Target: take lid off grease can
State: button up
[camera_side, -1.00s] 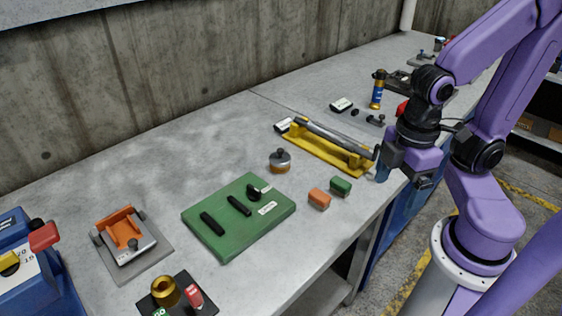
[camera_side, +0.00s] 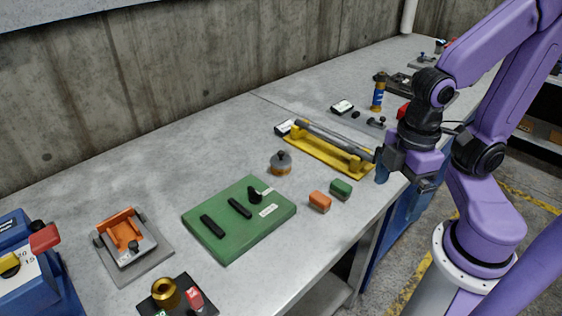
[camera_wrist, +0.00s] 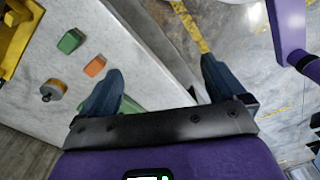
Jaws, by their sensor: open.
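The grease can (camera_side: 281,162) looks to be the small round tin with an amber body and a grey knobbed lid. It stands upright on the grey bench, between the yellow stand and the green board. The lid (camera_side: 281,156) sits on it. The can also shows at the left of the wrist view (camera_wrist: 53,90). My gripper (camera_side: 383,170) is at the bench's front edge, right of the can and well apart from it. In the wrist view its two dark blue fingers (camera_wrist: 162,85) are spread with nothing between them.
A yellow stand (camera_side: 330,148) holding a grey bar lies between my gripper and the can's far side. Green (camera_side: 341,189) and orange (camera_side: 320,201) blocks sit near the front edge. A green board (camera_side: 240,217) lies left of them. Bare bench surrounds the can.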

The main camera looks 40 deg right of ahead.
jog(key=w+a+r+n, duration=0.1)
jog(key=w+a, duration=0.1)
jog(key=w, duration=0.4)
jog(key=w+a+r+n, duration=0.1)
jog(key=w+a+r, duration=0.1)
jog(key=w, duration=0.3)
jog(key=n, duration=0.5)
send_over(280, 152)
jog(key=f, duration=0.1)
jog(key=shift+g+h, duration=0.3)
jog(key=shift+g, duration=0.1)
notch_tip(280, 152, down, 16)
jog(key=shift+d+f, duration=0.1)
jog(key=shift+f, duration=0.1)
jog(key=c, duration=1.1)
